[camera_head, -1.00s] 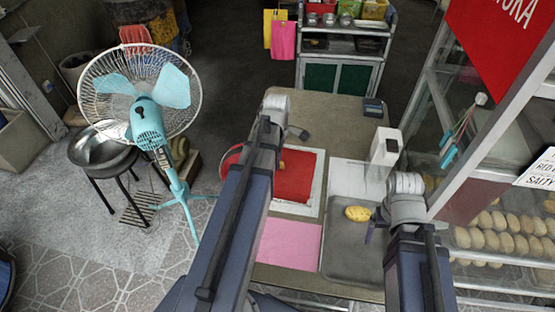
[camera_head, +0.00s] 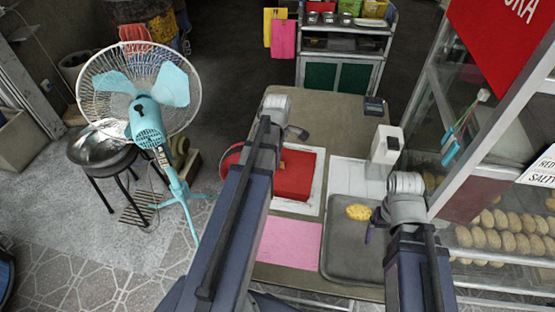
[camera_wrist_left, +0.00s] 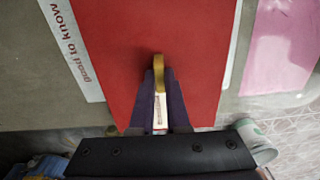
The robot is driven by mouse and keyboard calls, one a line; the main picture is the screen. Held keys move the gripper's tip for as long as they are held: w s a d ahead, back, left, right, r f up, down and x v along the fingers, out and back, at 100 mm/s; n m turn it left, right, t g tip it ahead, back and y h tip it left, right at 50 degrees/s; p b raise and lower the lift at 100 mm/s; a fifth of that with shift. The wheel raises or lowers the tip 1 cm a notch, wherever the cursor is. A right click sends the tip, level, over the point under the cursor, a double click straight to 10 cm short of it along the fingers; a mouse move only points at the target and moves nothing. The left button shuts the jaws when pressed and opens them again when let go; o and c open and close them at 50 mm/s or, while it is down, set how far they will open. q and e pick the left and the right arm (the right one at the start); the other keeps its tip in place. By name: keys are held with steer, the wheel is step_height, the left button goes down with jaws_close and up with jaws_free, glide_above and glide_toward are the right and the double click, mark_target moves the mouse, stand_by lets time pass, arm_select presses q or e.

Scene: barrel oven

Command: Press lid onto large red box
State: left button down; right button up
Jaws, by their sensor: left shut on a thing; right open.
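A red box (camera_head: 293,178) sits on a white printed sheet (camera_head: 308,207) on the table, partly hidden by my left arm in the head view. In the left wrist view its flat red top (camera_wrist_left: 120,45) fills the middle. I cannot clearly tell lid from box body. A small gold handle-like piece (camera_wrist_left: 159,72) stands at the red top. My left gripper (camera_wrist_left: 160,100) is shut on this gold piece, with its purple fingers over the red surface. My right gripper (camera_head: 374,222) is open near the grey tray, beside a yellow bun (camera_head: 357,212).
A grey tray (camera_head: 345,262) and a pink sheet (camera_head: 288,243) lie on the near table (camera_head: 325,112). A white dispenser-like object (camera_head: 386,148) stands at the right, by the glass case. A blue fan (camera_head: 148,120) stands left. A red rounded object (camera_head: 231,157) is partly behind my left arm.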

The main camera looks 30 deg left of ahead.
arm_select(q)
steer(key=shift+f+b, duration=0.4)
arm_select(e)
steer(key=shift+f, duration=0.4)
arm_select(q)
steer(key=c, duration=0.8)
jaws_free()
steer(key=shift+o, duration=0.2)
steer(key=o, duration=0.5)
steer(key=shift+r, duration=0.1)
steer(key=shift+r+p, duration=3.5)
steer(key=shift+p, duration=0.1)
arm_select(e)
step_height(320, 180, up, 7)
